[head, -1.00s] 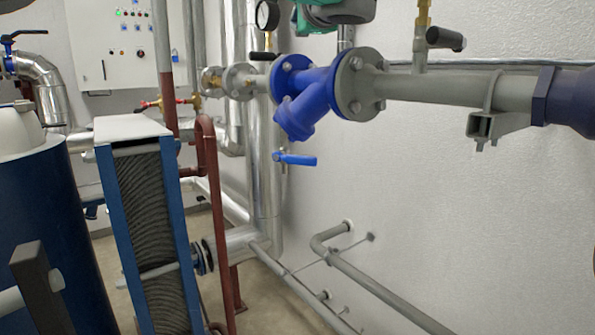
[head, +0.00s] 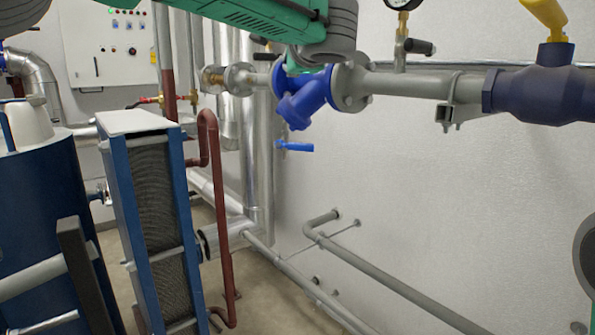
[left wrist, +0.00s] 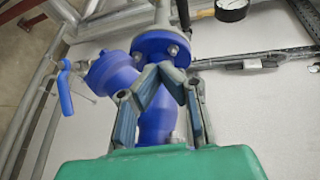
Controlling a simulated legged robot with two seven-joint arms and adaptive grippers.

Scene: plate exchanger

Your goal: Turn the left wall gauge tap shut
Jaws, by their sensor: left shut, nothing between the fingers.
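In the head view a small black tap handle (head: 262,56) sits on the wall pipework left of the blue strainer (head: 302,104); any gauge above it is hidden behind my green left arm. A second gauge (head: 403,4) stands further right, above a tap with a black handle (head: 420,46). In the left wrist view my left gripper (left wrist: 160,80) is shut and empty in front of the blue strainer (left wrist: 155,120). A white-faced gauge (left wrist: 232,8) shows at that view's top edge; I cannot tell which one it is. My right gripper is not in view.
A blue lever valve (head: 294,147) hangs below the strainer. A plate exchanger (head: 112,190) and dark blue tank (head: 40,215) stand left, with a brown pipe (head: 222,215) beside them. A yellow-handled valve (head: 545,15) is upper right.

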